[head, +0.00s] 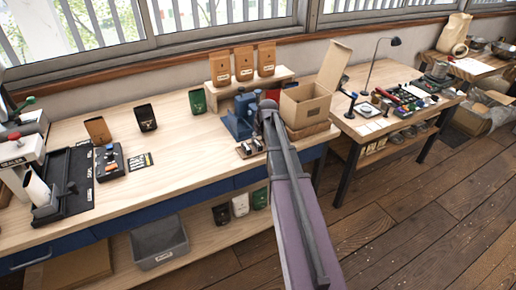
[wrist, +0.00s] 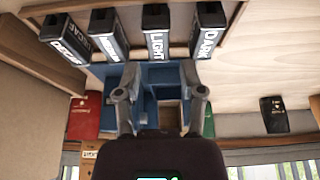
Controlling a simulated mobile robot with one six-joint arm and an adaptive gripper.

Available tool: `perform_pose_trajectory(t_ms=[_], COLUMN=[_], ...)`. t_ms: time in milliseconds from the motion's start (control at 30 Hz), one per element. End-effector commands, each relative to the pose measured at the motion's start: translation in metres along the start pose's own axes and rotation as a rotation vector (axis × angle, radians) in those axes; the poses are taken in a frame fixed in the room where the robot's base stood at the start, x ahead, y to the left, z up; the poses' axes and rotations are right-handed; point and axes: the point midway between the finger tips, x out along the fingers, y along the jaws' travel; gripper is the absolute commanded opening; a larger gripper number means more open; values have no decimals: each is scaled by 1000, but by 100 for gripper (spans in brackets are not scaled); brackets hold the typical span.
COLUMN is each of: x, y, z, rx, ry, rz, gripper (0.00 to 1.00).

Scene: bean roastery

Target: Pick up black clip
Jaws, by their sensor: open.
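I cannot single out a black clip for certain in either view. In the wrist view, several black labelled blocks, among them one marked LIGHT (wrist: 155,35) and one marked DARK (wrist: 209,30), stand in a row along the top. My gripper (wrist: 161,97) is open, its two fingers apart over a blue compartmented holder (wrist: 133,78), with nothing held between them. In the head view, the blue holder (head: 236,122) stands on the bench and the small blocks (head: 250,148) sit in front of it. My arm hides part of this area.
An open cardboard box (head: 305,104) stands close right of my arm. Brown bags (head: 244,63) stand on a riser behind. A black tray (head: 72,190) and a small black holder (head: 109,163) lie at left. A second table (head: 372,126) holds tools.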

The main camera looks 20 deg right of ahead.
Motion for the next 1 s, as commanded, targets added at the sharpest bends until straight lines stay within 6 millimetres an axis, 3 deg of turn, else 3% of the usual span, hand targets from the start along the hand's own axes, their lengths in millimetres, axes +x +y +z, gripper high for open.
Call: perform_pose_trajectory(t_ms=[533,1000], x=[6,42], y=[0,2], z=[0,4], rx=[0,-1], ry=[0,0], rz=[0,0], gripper=[51,51])
